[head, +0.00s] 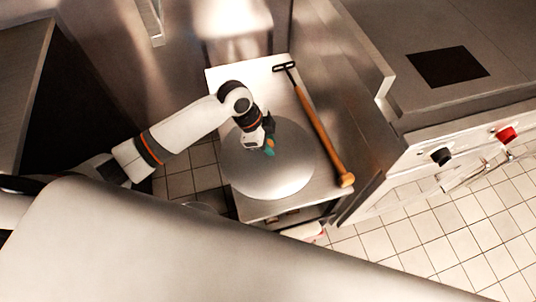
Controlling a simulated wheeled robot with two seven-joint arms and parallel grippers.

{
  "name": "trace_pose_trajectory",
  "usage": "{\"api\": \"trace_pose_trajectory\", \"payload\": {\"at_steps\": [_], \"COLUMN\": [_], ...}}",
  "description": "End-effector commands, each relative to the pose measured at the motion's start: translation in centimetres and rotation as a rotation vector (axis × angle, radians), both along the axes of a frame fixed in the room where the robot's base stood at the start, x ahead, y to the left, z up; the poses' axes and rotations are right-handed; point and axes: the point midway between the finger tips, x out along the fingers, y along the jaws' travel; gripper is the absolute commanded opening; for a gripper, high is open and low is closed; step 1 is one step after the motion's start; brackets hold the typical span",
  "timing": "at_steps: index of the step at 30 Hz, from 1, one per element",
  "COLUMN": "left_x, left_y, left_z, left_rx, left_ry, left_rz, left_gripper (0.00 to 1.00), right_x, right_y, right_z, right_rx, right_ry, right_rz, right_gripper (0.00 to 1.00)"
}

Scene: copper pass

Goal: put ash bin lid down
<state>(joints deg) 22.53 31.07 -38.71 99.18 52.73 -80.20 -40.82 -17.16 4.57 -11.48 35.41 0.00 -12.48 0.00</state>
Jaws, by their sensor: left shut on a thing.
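The ash bin lid (287,177) is a round, shiny metal disc. It shows above a small pale table (220,82) and covers much of its top. My left gripper (268,148) is over the lid's upper middle, shut on the lid's handle, which is mostly hidden by the fingers. I cannot tell whether the lid rests on the table or hangs just above it. My right gripper is not in view.
A tool with a wooden handle (318,126) and a black head lies along the table's right side, close to the lid. A metal counter with a dark square plate (447,67) and knobs stands at the right. Tiled floor (430,235) is clear at lower right.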

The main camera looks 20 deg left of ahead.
Motion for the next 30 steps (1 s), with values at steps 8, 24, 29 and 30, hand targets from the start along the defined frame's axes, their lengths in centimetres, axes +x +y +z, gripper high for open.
{"api": "trace_pose_trajectory", "payload": {"at_steps": [8,24,29,30], "left_x": [0.0,0.1,0.0,0.0], "left_y": [0.0,0.0,0.0,0.0], "left_z": [-2.7,-5.8,-5.9,-5.9], "left_rx": [-0.001,0.001,0.0,0.0], "left_ry": [0.0,-0.003,-0.002,-0.002], "left_rz": [0.001,0.001,0.002,0.002], "left_gripper": [0.0,0.0,0.46,0.48], "right_x": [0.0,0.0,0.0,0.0], "right_y": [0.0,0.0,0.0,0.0], "right_z": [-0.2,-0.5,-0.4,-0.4], "right_rx": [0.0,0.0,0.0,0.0], "right_ry": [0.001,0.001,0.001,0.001], "right_rz": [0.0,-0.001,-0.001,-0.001], "right_gripper": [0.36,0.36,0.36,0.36]}}
